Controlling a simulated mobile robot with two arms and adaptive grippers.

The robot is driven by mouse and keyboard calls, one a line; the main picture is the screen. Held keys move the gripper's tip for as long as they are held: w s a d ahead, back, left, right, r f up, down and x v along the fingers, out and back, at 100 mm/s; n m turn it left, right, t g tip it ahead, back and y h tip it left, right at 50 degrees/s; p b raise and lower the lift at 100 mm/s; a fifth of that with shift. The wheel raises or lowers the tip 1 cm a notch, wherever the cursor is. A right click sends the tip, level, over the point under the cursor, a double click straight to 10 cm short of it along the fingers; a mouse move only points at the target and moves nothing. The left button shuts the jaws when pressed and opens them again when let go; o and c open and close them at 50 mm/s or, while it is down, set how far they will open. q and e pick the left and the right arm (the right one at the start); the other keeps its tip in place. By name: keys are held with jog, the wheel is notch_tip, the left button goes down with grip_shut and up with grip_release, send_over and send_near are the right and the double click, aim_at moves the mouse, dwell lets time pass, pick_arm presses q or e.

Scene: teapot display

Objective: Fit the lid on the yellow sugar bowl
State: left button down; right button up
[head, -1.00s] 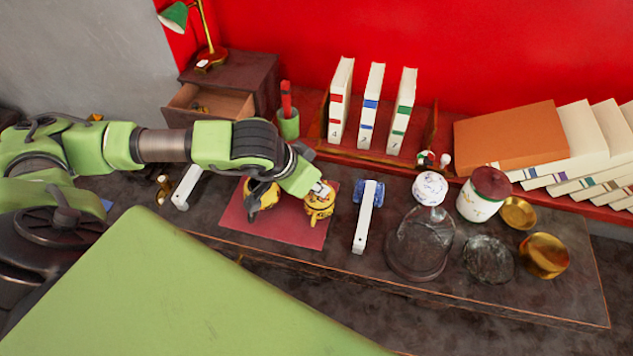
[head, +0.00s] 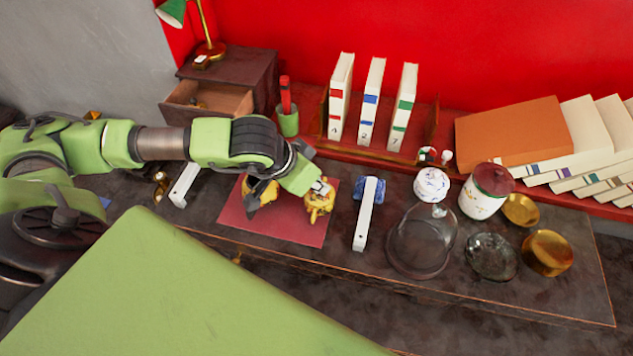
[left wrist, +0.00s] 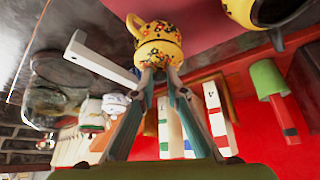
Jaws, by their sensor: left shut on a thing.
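A patterned yellow pot with a small handle (left wrist: 158,30), seemingly the sugar bowl (head: 320,208), is on the right part of the red mat. My left gripper (left wrist: 158,72) is shut on a yellow lid (left wrist: 158,54) at this pot's mouth. Whether the lid is seated or just above the rim I cannot tell. A second yellow pot (head: 262,193) stands to the left on the mat, partly hidden by my gripper. In the left wrist view, its dark open mouth shows at the top right. My right gripper is not in view.
The red mat (head: 275,228) lies on a dark table between two white bars, left (head: 184,185) and right (head: 364,220). Glass and brass vessels and a white jar (head: 482,200) stand further right. Books (head: 372,100) and a green cup (head: 288,122) are behind.

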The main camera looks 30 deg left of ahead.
pick_arm(q)
jog(key=shift+f, duration=0.15)
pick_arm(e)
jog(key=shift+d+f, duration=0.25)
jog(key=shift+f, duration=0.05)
pick_arm(q)
jog(key=c, duration=2)
grip_release()
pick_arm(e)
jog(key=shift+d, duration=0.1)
pick_arm(q)
jog(key=shift+o, duration=0.2)
jog(key=v, duration=0.7)
jog(key=shift+r, duration=0.3)
jog(key=shift+s, duration=0.1)
